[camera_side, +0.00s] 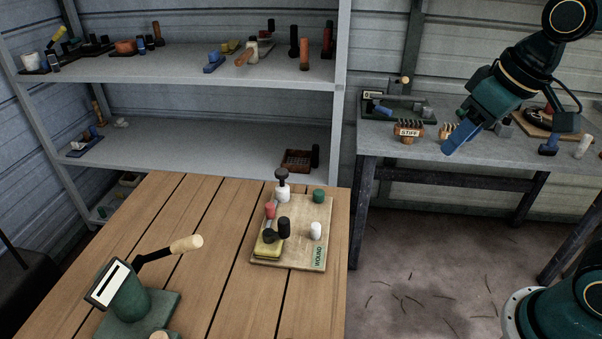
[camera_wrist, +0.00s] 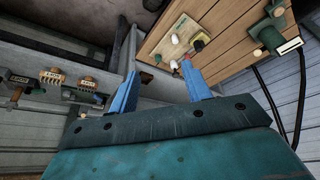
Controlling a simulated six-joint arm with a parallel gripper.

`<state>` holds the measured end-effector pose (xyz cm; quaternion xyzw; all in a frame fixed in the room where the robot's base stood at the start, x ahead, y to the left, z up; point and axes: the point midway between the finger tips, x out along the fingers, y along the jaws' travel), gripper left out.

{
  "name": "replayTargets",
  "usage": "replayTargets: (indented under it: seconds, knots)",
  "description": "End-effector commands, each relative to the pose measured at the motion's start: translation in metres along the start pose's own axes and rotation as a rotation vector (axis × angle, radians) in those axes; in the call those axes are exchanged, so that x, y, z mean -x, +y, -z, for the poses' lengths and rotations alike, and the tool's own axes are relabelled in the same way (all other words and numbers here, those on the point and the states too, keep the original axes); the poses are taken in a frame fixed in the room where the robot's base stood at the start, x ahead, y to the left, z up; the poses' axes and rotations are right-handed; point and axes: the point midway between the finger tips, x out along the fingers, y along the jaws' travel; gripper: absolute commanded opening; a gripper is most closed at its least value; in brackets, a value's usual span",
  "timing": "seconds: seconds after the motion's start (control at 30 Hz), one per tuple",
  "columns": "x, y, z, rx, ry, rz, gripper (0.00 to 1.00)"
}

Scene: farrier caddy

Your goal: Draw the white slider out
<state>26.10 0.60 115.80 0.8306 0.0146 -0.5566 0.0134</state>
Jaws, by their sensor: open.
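A pale wooden board (camera_side: 300,258) with a green "WOUND" label lies on the slatted table. A white cylindrical piece (camera_side: 316,231) stands near its right edge. I cannot tell which of the two is the white slider. My gripper (camera_side: 460,137) is open and empty, high in the air to the right of the table, well apart from the board. In the wrist view its blue fingers (camera_wrist: 160,68) are spread, with the board (camera_wrist: 182,30) far beyond them.
The board also carries a green piece (camera_side: 319,195), a red piece (camera_side: 270,210), a black cylinder (camera_side: 284,229) and a yellow block (camera_side: 268,244). A green stand with a cranked handle (camera_side: 130,298) is at the table's front left. Shelves (camera_side: 200,70) and a grey bench (camera_side: 470,147) lie behind.

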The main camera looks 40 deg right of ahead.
Motion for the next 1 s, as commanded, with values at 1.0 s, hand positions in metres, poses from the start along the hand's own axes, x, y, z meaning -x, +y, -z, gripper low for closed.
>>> replayTargets:
  seconds: [1.0]
  knots:
    - [-0.173,-0.025,0.144,0.092,-0.236,0.024,0.49]
